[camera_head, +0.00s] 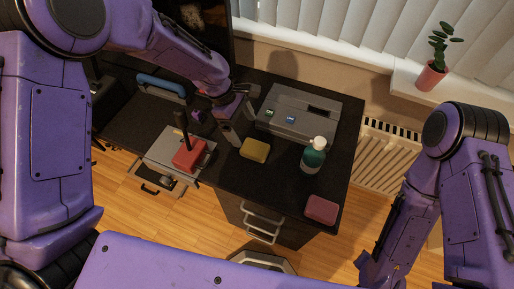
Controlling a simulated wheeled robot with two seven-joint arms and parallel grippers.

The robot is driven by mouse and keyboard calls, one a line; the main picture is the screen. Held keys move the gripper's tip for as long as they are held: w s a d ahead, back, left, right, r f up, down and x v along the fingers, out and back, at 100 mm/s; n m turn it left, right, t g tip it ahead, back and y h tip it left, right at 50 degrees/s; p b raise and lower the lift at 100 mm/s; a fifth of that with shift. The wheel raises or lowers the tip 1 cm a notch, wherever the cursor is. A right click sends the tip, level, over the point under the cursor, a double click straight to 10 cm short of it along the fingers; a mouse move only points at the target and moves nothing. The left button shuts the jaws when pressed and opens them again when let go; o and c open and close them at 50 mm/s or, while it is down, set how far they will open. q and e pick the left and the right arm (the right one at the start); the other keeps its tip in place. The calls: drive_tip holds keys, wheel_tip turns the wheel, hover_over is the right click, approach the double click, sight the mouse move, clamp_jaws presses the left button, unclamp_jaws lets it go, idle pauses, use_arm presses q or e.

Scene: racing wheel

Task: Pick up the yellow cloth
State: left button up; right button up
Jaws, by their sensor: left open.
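The yellow cloth (255,150) is a small folded pad lying flat on the black desk, in front of the grey box. My left gripper (240,128) is open and empty, just above and to the left of the cloth, with its fingers pointing down toward the desk. Whether a fingertip touches the desk cannot be told. My right arm comes in at the right, low in the picture, and its gripper is out of view.
A grey device (298,112) stands behind the cloth. A green bottle (313,158) stands to its right. A red pad (321,209) lies at the desk's front right corner. Another red pad (188,154) is on a metal plate (160,151) beside a dark lever. The desk between cloth and front edge is clear.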

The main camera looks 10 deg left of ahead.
sight(255, 147)
use_arm(q)
drive_tip(key=x, duration=0.3)
drive_tip(key=p+x, duration=0.1)
drive_tip(key=x, duration=0.7)
drive_tip(key=shift+w+a+f+p, duration=0.15)
drive_tip(key=shift+w+f+p, duration=0.05)
drive_tip(key=shift+w+p, duration=0.1)
use_arm(e)
drive_tip(key=shift+w+r, duration=0.25)
drive_tip(key=shift+r, duration=0.15)
use_arm(q)
drive_tip(key=c, duration=1.1)
drive_tip(key=shift+c, duration=0.2)
wheel_tip(255, 147, up, 3)
drive_tip(key=shift+w+r+b, duration=0.1)
drive_tip(key=shift+b, duration=0.55)
drive_tip(key=s+d+r, duration=0.3)
drive_tip(key=s+r, duration=0.2)
drive_tip(key=s, duration=0.1)
drive_tip(key=s+d+r, duration=0.2)
drive_tip(key=s+r, duration=0.3)
drive_tip(key=s, duration=0.2)
drive_tip(key=shift+d, duration=0.4)
use_arm(e)
drive_tip(key=shift+f, duration=0.85)
